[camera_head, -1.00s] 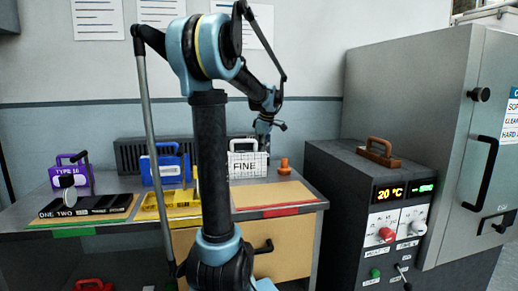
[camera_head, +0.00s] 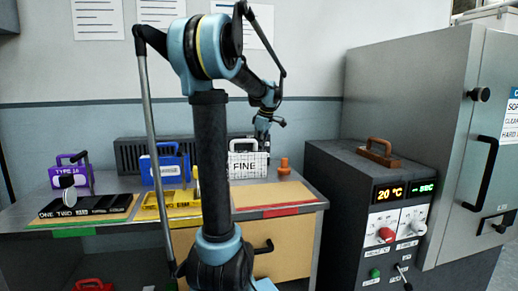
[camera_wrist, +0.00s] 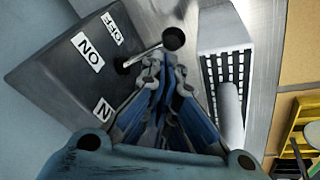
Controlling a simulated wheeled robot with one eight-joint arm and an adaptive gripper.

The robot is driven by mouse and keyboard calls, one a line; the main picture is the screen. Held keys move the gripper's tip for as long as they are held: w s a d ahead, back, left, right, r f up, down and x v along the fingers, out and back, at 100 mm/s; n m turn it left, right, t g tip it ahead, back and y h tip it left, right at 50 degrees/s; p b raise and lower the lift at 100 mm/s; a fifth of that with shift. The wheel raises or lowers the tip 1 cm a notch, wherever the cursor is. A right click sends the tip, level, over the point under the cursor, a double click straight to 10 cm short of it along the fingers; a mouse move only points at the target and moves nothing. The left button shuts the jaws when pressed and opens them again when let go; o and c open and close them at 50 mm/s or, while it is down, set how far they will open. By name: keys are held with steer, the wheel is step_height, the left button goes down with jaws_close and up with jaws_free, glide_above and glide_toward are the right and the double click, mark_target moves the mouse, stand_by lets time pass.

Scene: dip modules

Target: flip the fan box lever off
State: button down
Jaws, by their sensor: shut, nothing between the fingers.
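A dark box with white ON and OFF labels (camera_wrist: 60,75) fills the upper left of the wrist view. Its lever (camera_wrist: 145,57) is a thin rod with a round black knob (camera_wrist: 173,38), sticking out across the box's edge. My gripper (camera_wrist: 163,72) is shut and empty, its fingertips right below the lever and close to it; I cannot tell whether they touch. In the head view my gripper (camera_head: 263,132) is over the back of the table, by the white FINE box (camera_head: 245,163). The labelled box is not clearly seen there.
A white slotted thing (camera_wrist: 243,70) lies right of the lever in the wrist view. The table (camera_head: 110,183) also bears a purple box (camera_head: 75,178), a blue box (camera_head: 163,171) and yellow trays (camera_head: 150,212). A grey cabinet (camera_head: 335,200) with a display stands right.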

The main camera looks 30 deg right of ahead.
steer(key=shift+w+d+r, duration=0.1)
steer(key=shift+w+r, duration=0.3)
steer(key=shift+r, duration=0.3)
steer(key=shift+w+d+r, duration=0.1)
steer(key=shift+w+r, duration=0.25)
steer(key=shift+r, duration=0.4)
steer(key=shift+w+r, duration=0.4)
steer(key=shift+r, duration=0.3)
steer(key=shift+w+d+r, duration=0.1)
steer(key=shift+w+r, duration=0.3)
steer(key=shift+r, duration=0.35)
steer(key=shift+w+d+r, duration=0.1)
steer(key=shift+w+r, duration=0.3)
steer(key=shift+r, duration=0.3)
steer(key=shift+w+d+r, duration=0.1)
steer(key=shift+w+r, duration=0.3)
steer(key=shift+r, duration=0.35)
